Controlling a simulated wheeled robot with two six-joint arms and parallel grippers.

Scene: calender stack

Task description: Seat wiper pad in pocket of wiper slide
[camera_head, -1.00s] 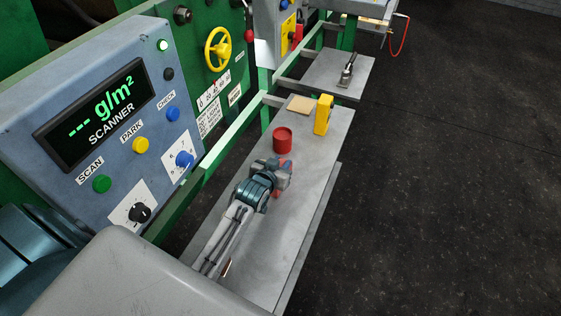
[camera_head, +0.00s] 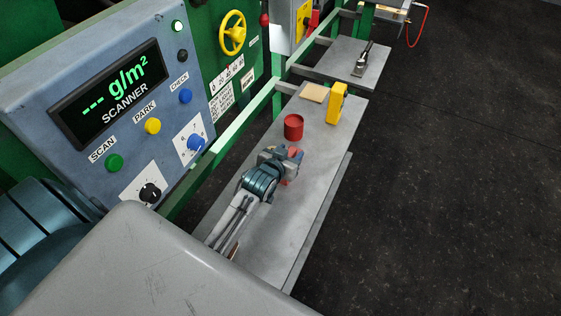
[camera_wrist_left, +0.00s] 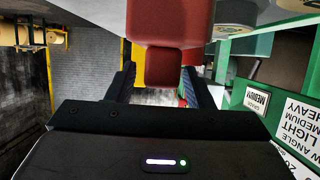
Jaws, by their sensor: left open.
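My left gripper (camera_head: 291,160) is low over the grey shelf (camera_head: 272,235), on the near side of a red can (camera_head: 293,127). In the left wrist view its two fingers (camera_wrist_left: 158,88) are apart. A red block with a smaller knob-like end (camera_wrist_left: 163,68) shows between and above the fingers. Red parts also show beside the gripper in the head view, partly hidden by it. I cannot tell whether the block touches a finger. I cannot clearly identify the wiper pad or the wiper slide pocket. My right gripper is not in view.
A tan square (camera_head: 313,93) and an upright yellow block (camera_head: 337,104) are at the shelf's far end. A second shelf (camera_head: 345,58) carries a small metal tool (camera_head: 361,62). The scanner panel (camera_head: 110,100) and a green rail (camera_head: 232,138) border the left. Dark open floor lies right.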

